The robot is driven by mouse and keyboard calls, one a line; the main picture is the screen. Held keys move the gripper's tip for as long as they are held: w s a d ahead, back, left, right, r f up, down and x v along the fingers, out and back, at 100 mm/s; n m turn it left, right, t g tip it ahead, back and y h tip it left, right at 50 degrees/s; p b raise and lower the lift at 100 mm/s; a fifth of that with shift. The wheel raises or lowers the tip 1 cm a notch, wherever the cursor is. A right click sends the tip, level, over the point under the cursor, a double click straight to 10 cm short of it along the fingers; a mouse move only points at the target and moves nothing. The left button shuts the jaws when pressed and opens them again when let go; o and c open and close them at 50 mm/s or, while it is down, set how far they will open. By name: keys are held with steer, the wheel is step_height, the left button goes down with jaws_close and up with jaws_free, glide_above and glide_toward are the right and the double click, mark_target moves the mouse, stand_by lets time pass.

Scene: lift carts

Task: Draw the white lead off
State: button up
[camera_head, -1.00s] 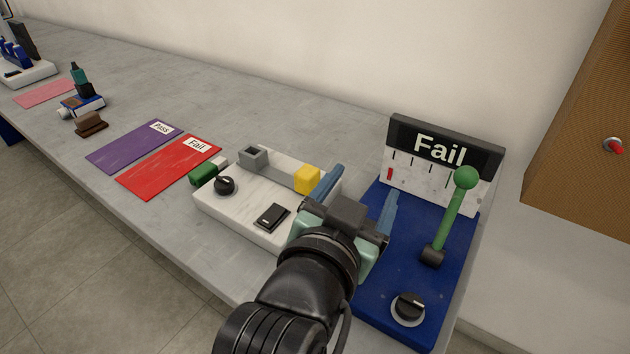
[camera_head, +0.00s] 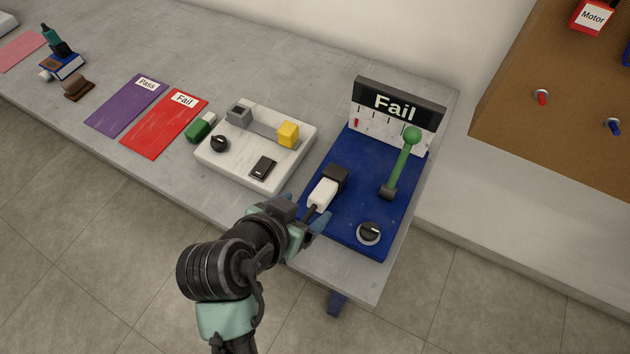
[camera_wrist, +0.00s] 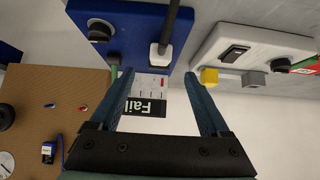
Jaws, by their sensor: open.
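The white lead (camera_head: 323,193) is a white plug with a dark cable at its near end. It sits at the left side of the blue board, its far end against a black socket block (camera_head: 336,177). In the wrist view the white plug (camera_wrist: 160,51) shows above the fingertips, its dark cable running to the top edge. My gripper (camera_head: 303,210) is open and empty at the near end of the lead, its blue fingers apart. In the wrist view my gripper (camera_wrist: 158,77) has nothing between its fingertips. The cable is partly hidden by my gripper in the head view.
The blue board (camera_head: 345,225) carries a green-knobbed lever (camera_head: 402,163), a black dial (camera_head: 369,232) and a Fail display (camera_head: 396,108). A white board (camera_head: 230,172) with a yellow block (camera_head: 288,134) stands to the left. Red (camera_head: 165,125) and purple (camera_head: 125,103) mats lie farther left.

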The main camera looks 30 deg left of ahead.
mark_target(317, 199)
steer(key=x, duration=0.9)
steer(key=shift+w+f+p, duration=0.25)
steer(key=shift+p, duration=0.1)
jaws_close()
